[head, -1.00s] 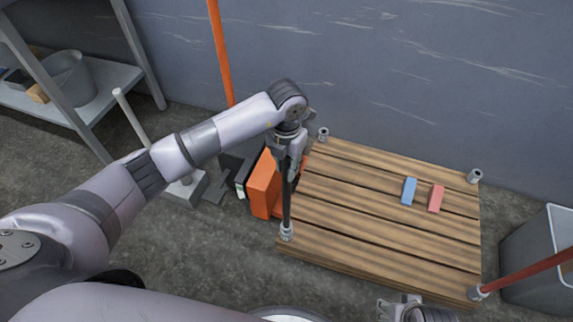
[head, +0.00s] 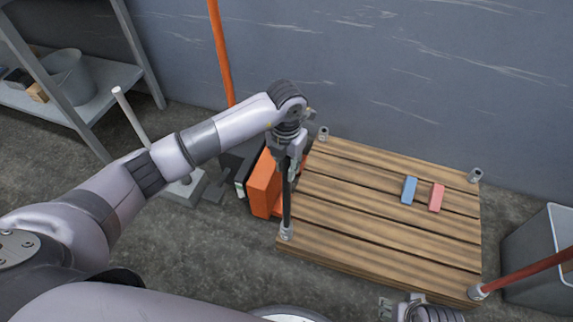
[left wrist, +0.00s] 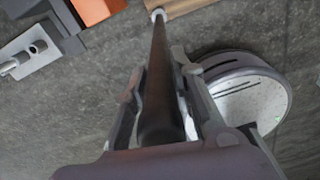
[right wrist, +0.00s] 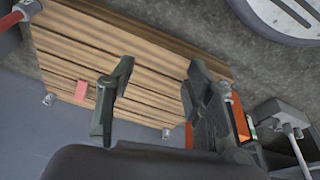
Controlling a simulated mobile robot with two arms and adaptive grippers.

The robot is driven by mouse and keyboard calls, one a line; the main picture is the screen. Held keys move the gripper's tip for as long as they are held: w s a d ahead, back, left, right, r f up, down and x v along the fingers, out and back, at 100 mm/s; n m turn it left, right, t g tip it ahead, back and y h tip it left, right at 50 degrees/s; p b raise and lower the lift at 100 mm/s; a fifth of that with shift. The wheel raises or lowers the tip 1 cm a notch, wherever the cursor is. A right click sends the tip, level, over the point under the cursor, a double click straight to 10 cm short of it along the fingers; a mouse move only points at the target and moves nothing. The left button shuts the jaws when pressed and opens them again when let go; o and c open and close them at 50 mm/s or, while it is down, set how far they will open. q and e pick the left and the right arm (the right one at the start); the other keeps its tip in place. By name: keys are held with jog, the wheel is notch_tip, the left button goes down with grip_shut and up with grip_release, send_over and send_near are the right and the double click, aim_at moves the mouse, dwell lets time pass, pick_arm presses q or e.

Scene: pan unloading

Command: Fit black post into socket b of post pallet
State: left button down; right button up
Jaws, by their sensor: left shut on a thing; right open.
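My left gripper (head: 291,166) is shut on the upper part of the black post (head: 286,205). The post stands nearly upright, its lower end at the grey socket (head: 286,232) on the pallet's front left corner. How deep the end sits in the socket cannot be told. The post also runs between the fingers in the left wrist view (left wrist: 160,85). The wooden post pallet (head: 375,235) has a socket at each corner; no letters are readable. The back left socket (head: 323,134) and back right socket (head: 475,176) are empty. My right gripper (right wrist: 160,70) is open and empty near the pallet's front.
A red post (head: 530,268) stands in the front right socket. Blue (head: 409,190) and pink (head: 436,198) blocks lie on the pallet. An orange box (head: 264,186) is left of it, a grey bin (head: 535,260) right. An orange pole (head: 221,50) and a white post (head: 130,115) rise behind left.

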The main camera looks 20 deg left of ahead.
jog(key=shift+v, duration=0.8)
dwell(0.5)
jog(key=shift+r+b, duration=0.3)
jog(key=shift+r, duration=0.05)
jog(key=shift+s+r, duration=0.1)
jog(key=shift+r, duration=0.25)
dwell(0.3)
jog(key=shift+r, duration=0.1)
jog(key=shift+r, duration=0.25)
jog(key=shift+d, duration=0.1)
